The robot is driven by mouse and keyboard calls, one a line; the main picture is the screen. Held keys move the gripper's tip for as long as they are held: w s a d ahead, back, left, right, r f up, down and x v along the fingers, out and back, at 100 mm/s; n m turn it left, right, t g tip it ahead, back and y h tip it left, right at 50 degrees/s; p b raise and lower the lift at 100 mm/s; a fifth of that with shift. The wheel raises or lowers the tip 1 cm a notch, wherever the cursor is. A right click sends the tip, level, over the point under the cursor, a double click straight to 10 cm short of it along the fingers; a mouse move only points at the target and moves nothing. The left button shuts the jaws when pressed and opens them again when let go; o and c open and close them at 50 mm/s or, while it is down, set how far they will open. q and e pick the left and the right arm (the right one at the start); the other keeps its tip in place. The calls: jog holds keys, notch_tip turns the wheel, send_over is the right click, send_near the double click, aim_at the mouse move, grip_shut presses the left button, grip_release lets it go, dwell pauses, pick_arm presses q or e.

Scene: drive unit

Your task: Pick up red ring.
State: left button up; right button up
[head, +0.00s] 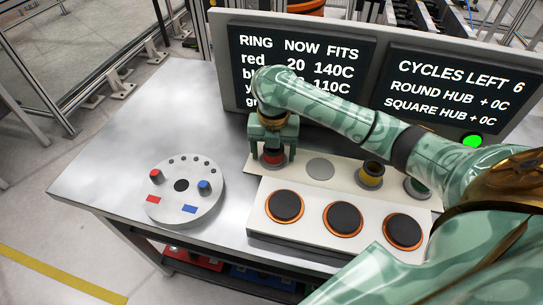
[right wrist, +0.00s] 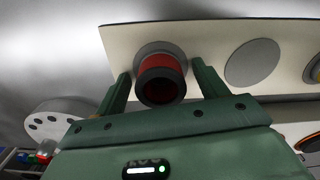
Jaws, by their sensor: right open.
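The red ring (right wrist: 160,72) sits upright on a grey round spot of the pale strip, with a dark rim and a hollow centre. In the head view the red ring (head: 273,157) shows low between my right gripper's fingers, partly hidden by the gripper. My right gripper (head: 272,150) is over it, pointing down. In the right wrist view the open fingers of my right gripper (right wrist: 162,85) stand on either side of the ring, with a visible gap on each side. My left gripper is not in view.
The pale strip (head: 337,183) also holds an empty grey spot (head: 320,169), a yellow ring (head: 370,174) and a green ring (head: 417,187). In front is a white block with orange-rimmed dark pads (head: 285,206). A round grey disc (head: 181,213) with red and blue parts lies left. A screen (head: 300,65) stands behind.

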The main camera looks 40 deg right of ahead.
jog(key=shift+s+r, duration=0.1)
jog(key=c, duration=1.2)
